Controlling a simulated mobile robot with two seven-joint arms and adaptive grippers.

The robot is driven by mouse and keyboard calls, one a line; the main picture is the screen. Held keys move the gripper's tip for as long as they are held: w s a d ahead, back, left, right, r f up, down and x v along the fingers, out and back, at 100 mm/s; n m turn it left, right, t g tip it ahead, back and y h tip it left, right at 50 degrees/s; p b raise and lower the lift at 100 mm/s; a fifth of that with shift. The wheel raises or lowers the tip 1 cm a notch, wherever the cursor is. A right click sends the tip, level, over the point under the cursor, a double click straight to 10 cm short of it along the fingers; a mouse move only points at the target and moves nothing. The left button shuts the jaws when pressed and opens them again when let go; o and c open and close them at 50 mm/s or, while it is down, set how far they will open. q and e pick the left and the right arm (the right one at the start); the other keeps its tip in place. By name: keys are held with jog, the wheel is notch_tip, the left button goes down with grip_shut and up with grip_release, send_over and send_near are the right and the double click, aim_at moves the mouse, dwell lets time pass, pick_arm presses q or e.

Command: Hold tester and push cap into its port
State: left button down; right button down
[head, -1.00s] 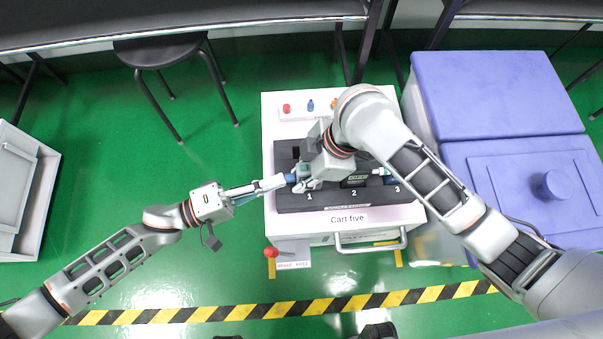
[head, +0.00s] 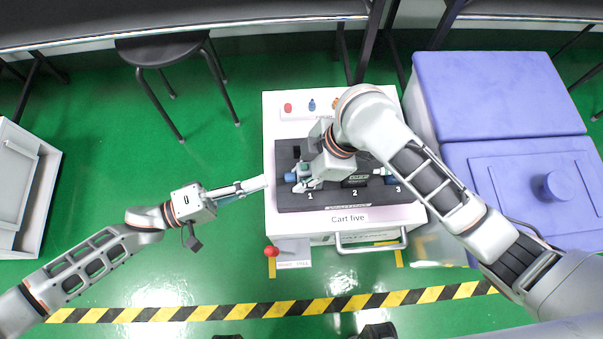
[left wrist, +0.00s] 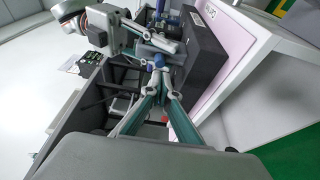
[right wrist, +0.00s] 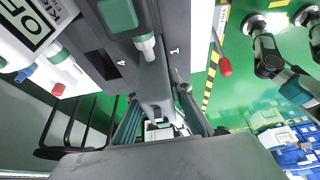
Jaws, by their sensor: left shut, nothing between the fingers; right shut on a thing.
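Red (head: 288,107) and blue (head: 311,105) pieces stand at the cart's back. A red-knobbed lever (head: 271,252) is at the front left. Blue-lidded bins (head: 500,95) stand right.

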pick_arm(q)
jog(key=v, duration=1.1)
jog(key=shift+s+a, duration=0.1)
pick_arm(e)
jog(key=c, duration=1.7)
grip_release()
jog(key=v, duration=1.2)
